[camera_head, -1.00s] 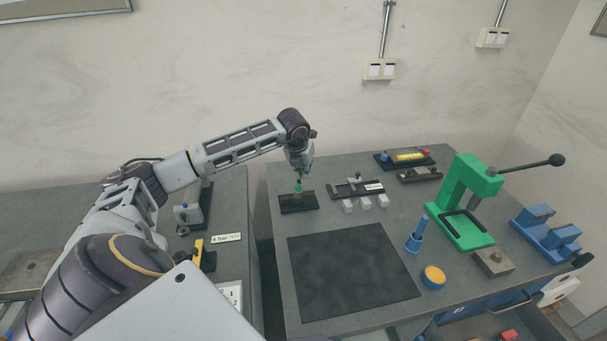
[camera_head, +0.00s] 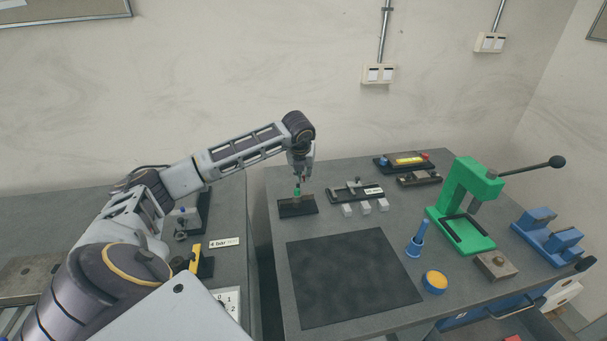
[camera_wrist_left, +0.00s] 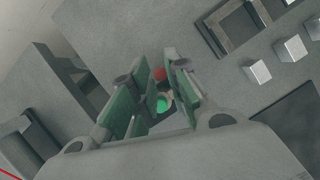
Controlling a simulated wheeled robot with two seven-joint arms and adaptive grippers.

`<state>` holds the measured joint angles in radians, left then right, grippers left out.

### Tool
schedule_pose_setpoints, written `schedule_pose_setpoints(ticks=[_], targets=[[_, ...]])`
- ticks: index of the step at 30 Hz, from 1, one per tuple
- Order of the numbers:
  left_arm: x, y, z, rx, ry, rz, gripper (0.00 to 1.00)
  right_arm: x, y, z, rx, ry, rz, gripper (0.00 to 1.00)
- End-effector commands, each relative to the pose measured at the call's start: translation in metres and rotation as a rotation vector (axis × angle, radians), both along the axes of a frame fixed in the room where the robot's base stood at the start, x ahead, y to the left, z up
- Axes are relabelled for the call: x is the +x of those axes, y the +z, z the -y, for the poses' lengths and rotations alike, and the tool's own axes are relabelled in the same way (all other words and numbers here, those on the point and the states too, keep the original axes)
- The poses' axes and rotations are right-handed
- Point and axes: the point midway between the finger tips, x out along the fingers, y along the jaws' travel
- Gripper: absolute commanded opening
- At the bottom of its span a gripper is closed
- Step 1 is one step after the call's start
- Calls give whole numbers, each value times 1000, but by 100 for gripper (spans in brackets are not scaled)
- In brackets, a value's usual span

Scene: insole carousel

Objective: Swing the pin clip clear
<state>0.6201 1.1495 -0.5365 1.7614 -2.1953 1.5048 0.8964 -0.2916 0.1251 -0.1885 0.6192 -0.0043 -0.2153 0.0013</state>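A small green-topped upright piece (camera_head: 297,191) stands on a dark flat base (camera_head: 298,210) at the table's back left corner. I cannot tell which part there is the pin clip. My left gripper (camera_head: 302,181) points down just above and slightly right of the green top. In the left wrist view its fingers (camera_wrist_left: 156,96) are apart, with the round green top (camera_wrist_left: 163,103) and a small red piece (camera_wrist_left: 159,74) showing in the gap. I see nothing gripped; contact cannot be told. My right gripper is not in view.
Right of the base stand a dark fixture (camera_head: 352,191) and small metal blocks (camera_head: 365,207). A black mat (camera_head: 350,275) lies in front. A green press (camera_head: 468,205) and a blue fixture (camera_head: 545,235) stand further right. A gap separates the two tables.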

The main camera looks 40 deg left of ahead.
Motion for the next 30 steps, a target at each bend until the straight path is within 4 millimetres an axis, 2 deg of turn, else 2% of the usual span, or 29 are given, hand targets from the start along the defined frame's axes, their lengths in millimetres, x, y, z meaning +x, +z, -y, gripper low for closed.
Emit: schedule_pose_setpoints(ticks=[1,3,8,12,17,23,30], targets=[[0,0,0,0,0,-1,27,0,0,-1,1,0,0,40],[0,0,0,1,-1,-2,35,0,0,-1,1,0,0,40],[-1,-1,0,0,-1,-2,35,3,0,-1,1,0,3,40],[-1,-1,0,0,-1,-3,35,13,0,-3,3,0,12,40],[-2,3,1,0,-1,-2,35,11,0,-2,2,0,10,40],[-7,19,4,1,-2,0,35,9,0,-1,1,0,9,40],[-18,49,10,1,-1,-1,35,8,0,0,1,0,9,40]])
